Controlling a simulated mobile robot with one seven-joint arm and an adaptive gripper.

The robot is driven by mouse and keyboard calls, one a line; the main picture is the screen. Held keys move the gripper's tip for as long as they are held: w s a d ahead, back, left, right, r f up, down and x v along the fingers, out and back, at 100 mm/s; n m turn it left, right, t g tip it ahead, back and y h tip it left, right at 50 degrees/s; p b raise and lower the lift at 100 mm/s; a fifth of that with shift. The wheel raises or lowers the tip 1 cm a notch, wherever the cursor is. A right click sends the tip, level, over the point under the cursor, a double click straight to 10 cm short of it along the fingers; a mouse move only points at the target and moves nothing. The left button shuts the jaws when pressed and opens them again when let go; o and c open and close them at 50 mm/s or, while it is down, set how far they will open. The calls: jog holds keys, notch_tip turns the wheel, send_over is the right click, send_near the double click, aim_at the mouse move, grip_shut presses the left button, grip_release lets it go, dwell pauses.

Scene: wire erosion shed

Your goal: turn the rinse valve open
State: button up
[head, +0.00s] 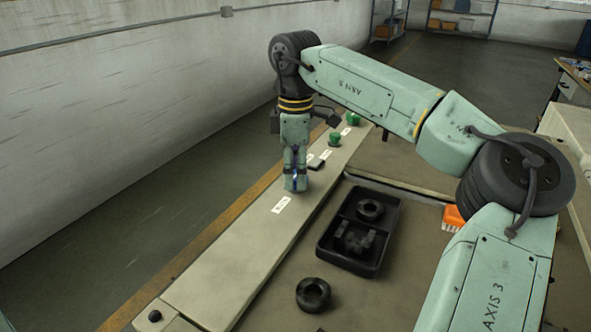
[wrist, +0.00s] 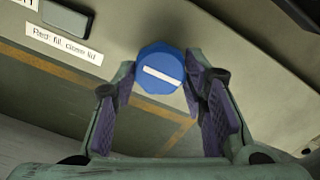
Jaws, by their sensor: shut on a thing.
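A round blue valve knob (wrist: 160,70) with a white bar across its face shows in the wrist view; I take it for the rinse valve. The bar runs nearly crosswise, dipping slightly to the right. My gripper (wrist: 163,80) is shut on the knob, with a purple-padded finger on either side. In the head view my gripper (head: 295,186) points down at the long beige ledge (head: 235,262), and its fingers hide most of the knob.
Green knobs (head: 335,139) and a dark switch (head: 316,163) sit farther along the ledge. A black two-part tray (head: 325,255) holding dark parts, a loose black ring (head: 313,294) and an orange brush (head: 453,219) lie to the right. A wall stands at left.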

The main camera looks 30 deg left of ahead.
jog(key=shift+n, duration=0.4)
jog(key=n+p, duration=0.1)
jog(key=n, duration=0.2)
jog(key=shift+r+n, duration=0.1)
jog(key=shift+n, duration=0.3)
jog(key=n, duration=0.4)
jog(key=shift+n+p, duration=0.3)
jog(key=shift+p, duration=0.1)
jog(key=n+p, duration=0.1)
jog(key=n, duration=0.3)
jog(key=shift+d, duration=0.1)
jog(key=n, duration=0.4)
jog(key=shift+n+p, duration=0.3)
jog(key=o, duration=1.2)
